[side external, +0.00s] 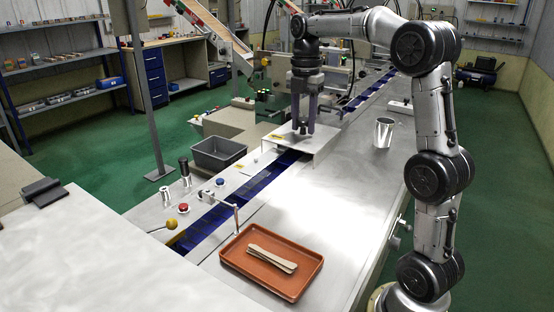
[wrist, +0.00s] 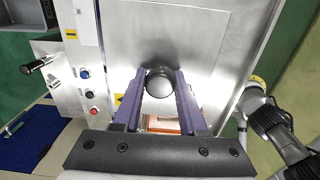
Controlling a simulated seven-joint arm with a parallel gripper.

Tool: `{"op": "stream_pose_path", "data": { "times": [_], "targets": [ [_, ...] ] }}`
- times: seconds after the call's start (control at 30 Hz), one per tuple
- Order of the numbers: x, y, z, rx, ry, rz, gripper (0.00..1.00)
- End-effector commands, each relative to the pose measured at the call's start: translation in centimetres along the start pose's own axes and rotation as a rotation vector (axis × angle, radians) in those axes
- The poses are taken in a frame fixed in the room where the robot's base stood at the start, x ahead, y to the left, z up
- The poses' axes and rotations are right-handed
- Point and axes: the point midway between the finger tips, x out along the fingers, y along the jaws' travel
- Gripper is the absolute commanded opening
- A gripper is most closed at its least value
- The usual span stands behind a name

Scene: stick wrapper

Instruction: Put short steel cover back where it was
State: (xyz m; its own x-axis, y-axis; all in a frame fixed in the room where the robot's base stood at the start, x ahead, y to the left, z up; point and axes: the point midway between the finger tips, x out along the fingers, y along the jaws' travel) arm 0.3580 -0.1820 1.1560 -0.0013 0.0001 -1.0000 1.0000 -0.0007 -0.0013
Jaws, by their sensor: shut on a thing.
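The short steel cover (side external: 325,142) is a pale bent-sheet piece spanning the blue belt in the side view, with a yellow label on its near left part. Its plate also fills the middle of the wrist view (wrist: 195,45). My gripper (side external: 303,131) points straight down over it. In the wrist view my gripper's fingers (wrist: 158,95) are shut on the cover's round black knob (wrist: 158,84). I cannot tell whether the cover rests on the bed or hangs slightly above it.
The blue belt (side external: 215,210) runs diagonally through the steel table. A grey bin (side external: 218,153), a red button (side external: 184,208) and a blue button (side external: 220,182) are left of it. An orange tray with wooden sticks (side external: 238,273) lies in front. A metal cup (side external: 384,132) stands right.

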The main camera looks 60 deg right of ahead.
Motion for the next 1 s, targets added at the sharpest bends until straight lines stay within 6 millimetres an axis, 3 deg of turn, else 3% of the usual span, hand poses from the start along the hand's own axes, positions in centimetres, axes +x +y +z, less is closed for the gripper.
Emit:
{"op": "stream_pose_path", "data": {
  "times": [0.43, 0.7, 1.0],
  "targets": [
    [3.5, 7.5, 3.8, 0.0, -0.003, 0.005, 0.0],
    [7.4, 10.2, 5.1, 0.0, -0.002, 0.004, 0.0],
    [9.2, 11.5, 5.8, 0.0, -0.003, 0.005, 0.0]
  ]
}}
